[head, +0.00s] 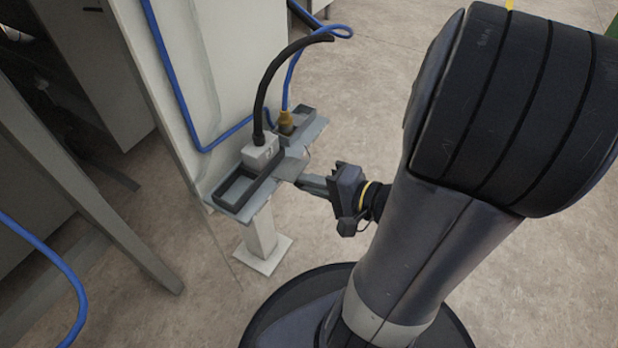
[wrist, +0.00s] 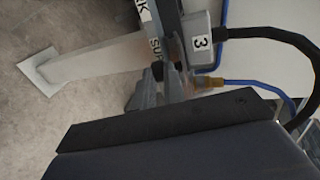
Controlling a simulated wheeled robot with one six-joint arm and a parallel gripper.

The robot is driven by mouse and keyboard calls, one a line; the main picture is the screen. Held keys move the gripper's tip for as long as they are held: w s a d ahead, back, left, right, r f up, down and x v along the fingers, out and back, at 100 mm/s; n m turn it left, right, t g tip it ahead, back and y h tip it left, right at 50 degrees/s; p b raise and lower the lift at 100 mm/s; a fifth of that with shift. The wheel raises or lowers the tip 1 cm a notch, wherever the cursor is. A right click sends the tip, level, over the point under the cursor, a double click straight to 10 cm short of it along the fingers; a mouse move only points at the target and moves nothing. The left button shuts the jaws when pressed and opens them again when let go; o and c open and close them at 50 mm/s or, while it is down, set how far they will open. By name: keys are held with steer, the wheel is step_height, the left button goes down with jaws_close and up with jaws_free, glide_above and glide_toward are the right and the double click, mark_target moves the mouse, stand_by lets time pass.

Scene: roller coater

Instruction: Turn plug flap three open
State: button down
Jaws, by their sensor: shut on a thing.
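The grey plug housing (head: 262,152), with a black cable from its top, sits on the bracket; in the wrist view it (wrist: 201,42) carries the number 3. A flat grey flap (head: 290,167) juts out beside it on my side. My gripper (head: 302,182) reaches in from the right and is shut on this flap's outer edge. In the wrist view, my gripper's fingers (wrist: 158,82) meet close to the housing and the labelled bracket edge. The exact grip is small and partly hidden by my gripper body.
The bracket (head: 232,203) stands on a white post (head: 261,232) beside a pale cabinet panel (head: 165,60). A brass connector (head: 286,121) with a blue hose is just behind the plug housing. The black cable (head: 262,95) arches above. The floor to the right is open.

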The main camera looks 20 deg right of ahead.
stand_by(0.3)
steer(key=c, duration=1.8)
jaws_free()
steer(key=shift+o, duration=0.2)
steer(key=p+v, duration=0.3)
steer(key=v, duration=0.7)
steer(key=shift+s+d, duration=0.15)
steer(key=shift+s, duration=0.2)
steer(key=b+x, duration=0.3)
steer(key=x, duration=0.7)
steer(key=shift+w, duration=0.3)
